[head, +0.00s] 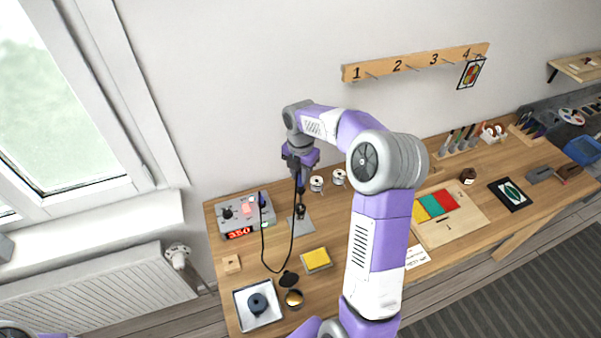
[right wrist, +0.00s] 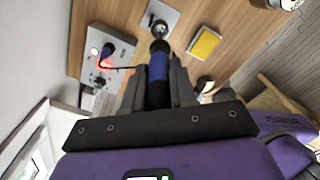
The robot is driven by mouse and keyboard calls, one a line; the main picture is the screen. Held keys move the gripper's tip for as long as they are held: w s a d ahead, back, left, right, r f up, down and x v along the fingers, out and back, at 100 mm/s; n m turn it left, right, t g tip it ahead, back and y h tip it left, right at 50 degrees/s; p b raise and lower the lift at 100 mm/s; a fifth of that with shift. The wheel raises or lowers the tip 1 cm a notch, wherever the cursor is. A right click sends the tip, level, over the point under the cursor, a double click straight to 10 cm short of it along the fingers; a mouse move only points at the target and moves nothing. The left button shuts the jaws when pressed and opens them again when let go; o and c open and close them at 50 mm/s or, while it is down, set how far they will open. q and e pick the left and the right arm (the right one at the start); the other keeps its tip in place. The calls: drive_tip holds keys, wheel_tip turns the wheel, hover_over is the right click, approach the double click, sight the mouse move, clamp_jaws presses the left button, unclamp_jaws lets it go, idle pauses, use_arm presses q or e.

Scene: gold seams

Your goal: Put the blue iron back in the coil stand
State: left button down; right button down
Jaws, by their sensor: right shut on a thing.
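My right gripper (head: 300,182) points down over the back left of the table, shut on the blue iron (right wrist: 158,66). In the right wrist view the iron's blue grip stands out between the fingers, with a dark collar at its far end. The coil stand, a grey plate (right wrist: 170,14) with a dark holder, lies just past that end; the plate also shows in the head view (head: 301,228), below the gripper. I cannot tell whether the tip is inside the coil or only above it. My left gripper is out of view.
A grey control station (head: 232,214) with a red display stands left of the stand. A black cord (head: 264,245) loops across the table. A yellow sponge (head: 316,259) in a tray lies in front, with solder spools (head: 317,184) behind and a white tray (head: 243,314) front left.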

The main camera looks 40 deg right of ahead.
sight(300, 193)
drive_tip(key=shift+f+b, duration=0.8)
drive_tip(key=shift+f, duration=0.85)
drive_tip(key=shift+f+b, duration=0.7)
drive_tip(key=shift+f, duration=1.05)
idle(0.4)
idle(0.7)
drive_tip(key=shift+f+b, duration=0.65)
drive_tip(key=shift+f, duration=0.85)
drive_tip(key=shift+c, duration=1.8)
unclamp_jaws()
drive_tip(key=shift+r+p, duration=3)
drive_tip(key=shift+r, duration=0.5)
